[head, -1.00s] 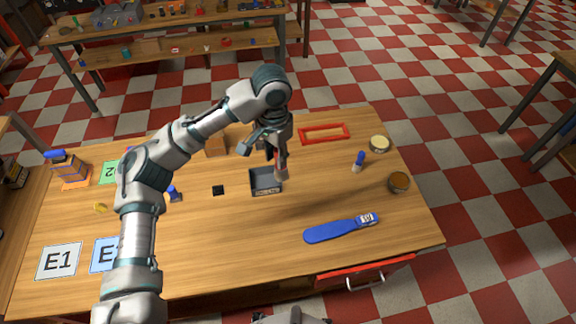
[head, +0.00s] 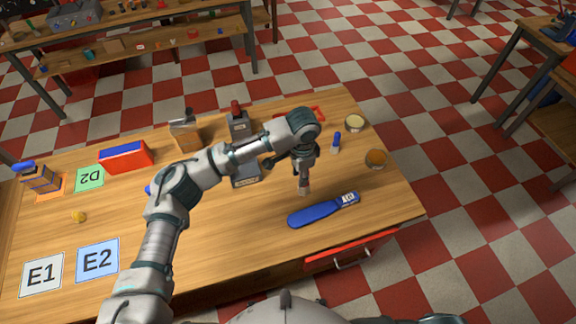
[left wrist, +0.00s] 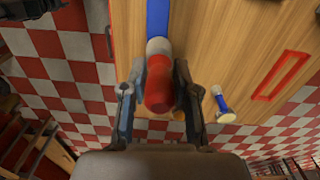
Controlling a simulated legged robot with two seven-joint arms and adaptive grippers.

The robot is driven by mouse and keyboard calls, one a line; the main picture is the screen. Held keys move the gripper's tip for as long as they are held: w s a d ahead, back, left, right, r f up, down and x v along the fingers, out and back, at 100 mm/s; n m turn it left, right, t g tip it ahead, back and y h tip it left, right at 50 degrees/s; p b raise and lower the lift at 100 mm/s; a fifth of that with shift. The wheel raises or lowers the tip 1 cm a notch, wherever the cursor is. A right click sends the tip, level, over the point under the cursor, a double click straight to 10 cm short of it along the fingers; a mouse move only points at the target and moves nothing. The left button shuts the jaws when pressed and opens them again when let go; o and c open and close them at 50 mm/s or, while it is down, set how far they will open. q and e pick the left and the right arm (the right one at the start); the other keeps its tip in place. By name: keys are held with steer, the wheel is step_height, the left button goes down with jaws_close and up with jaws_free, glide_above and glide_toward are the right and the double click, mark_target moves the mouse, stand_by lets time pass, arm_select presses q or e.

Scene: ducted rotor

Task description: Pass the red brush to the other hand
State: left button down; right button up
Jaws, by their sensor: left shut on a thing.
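My left gripper (head: 304,174) is shut on the red brush (head: 304,188) and holds it above the table, just behind the blue paddle. In the left wrist view the red brush (left wrist: 158,88) stands between the two fingers of the left gripper (left wrist: 156,80). Its red end faces the camera and its pale end points away.
The blue paddle (head: 322,211) lies near the table's front edge, above a red drawer (head: 350,251). Bare wood lies left of the paddle.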

arm_select(q)
steer(key=shift+a, duration=0.15)
steer(key=s+a+r+n, duration=0.1)
steer(key=a+r+n, duration=0.4)
steer(key=a, duration=0.3)
steer(key=s+a+r+n, duration=0.1)
steer(key=a+r+n, duration=0.4)
steer(key=a, duration=0.2)
steer(key=w+d+n, duration=0.4)
steer(key=d+n, duration=0.1)
steer(key=d, duration=0.5)
steer(key=s+a+f+m, duration=0.1)
steer(key=a+f+m, duration=0.1)
steer(key=f+m, duration=0.3)
steer(key=s+a+f+m, duration=0.2)
steer(key=f+m, duration=0.3)
steer(key=m, duration=0.7)
steer(key=shift+a+f, duration=0.15)
steer(key=shift+a, duration=0.4)
arm_select(e)
steer(key=shift+d, duration=0.35)
